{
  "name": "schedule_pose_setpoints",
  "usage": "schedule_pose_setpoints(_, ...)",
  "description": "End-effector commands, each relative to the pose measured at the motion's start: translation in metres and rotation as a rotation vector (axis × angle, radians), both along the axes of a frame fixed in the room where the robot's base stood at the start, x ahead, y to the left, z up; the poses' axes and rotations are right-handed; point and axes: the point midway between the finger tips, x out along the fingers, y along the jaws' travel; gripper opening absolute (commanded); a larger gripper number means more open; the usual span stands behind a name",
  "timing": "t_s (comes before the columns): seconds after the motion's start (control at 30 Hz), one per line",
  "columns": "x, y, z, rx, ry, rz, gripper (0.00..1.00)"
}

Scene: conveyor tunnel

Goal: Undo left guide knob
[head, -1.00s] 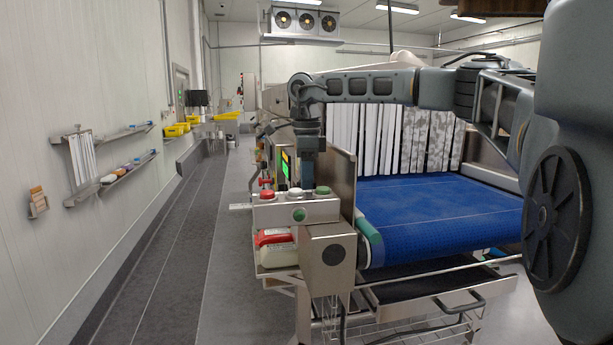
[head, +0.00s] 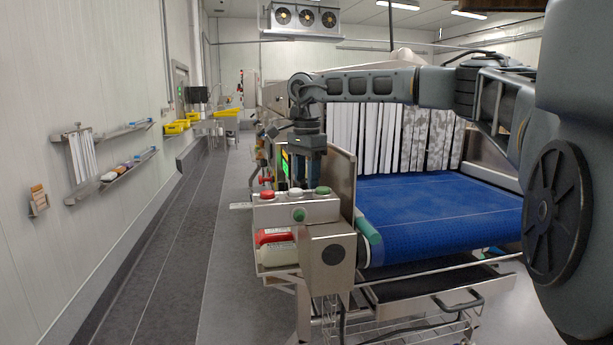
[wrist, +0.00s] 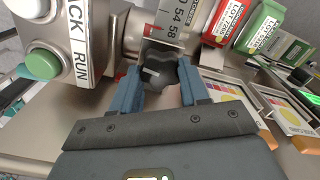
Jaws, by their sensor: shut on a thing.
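The guide knob (wrist: 160,70) is a dark lobed knob in the wrist view, beside a metal scale marked with numbers. My gripper (wrist: 158,78) has its two blue fingers on either side of the knob and is shut on it. In the head view my gripper (head: 307,178) points down behind the button box, beside the conveyor's left side plate. The knob is hidden there. I cannot tell how loose the knob is.
A button box (head: 295,209) with red, white and green buttons stands in front of my gripper. An upright metal plate (head: 341,180) and the blue belt (head: 440,210) lie to the right. Red and green labelled packs (wrist: 226,22) lie near the knob. The left aisle floor is clear.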

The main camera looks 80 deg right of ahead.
Motion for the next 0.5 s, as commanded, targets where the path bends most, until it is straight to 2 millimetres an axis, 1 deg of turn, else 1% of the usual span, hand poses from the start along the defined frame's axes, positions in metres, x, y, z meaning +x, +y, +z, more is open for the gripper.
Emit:
schedule_pose_setpoints(0.43,0.0006,-0.0005,0.0013,-0.002,-0.002,0.011,0.14)
schedule_pose_setpoints(0.47,0.0006,-0.0005,0.0013,-0.002,-0.002,0.011,0.45)
schedule_pose_setpoints(0.5,0.0006,-0.0005,0.0012,-0.002,-0.002,0.011,0.49)
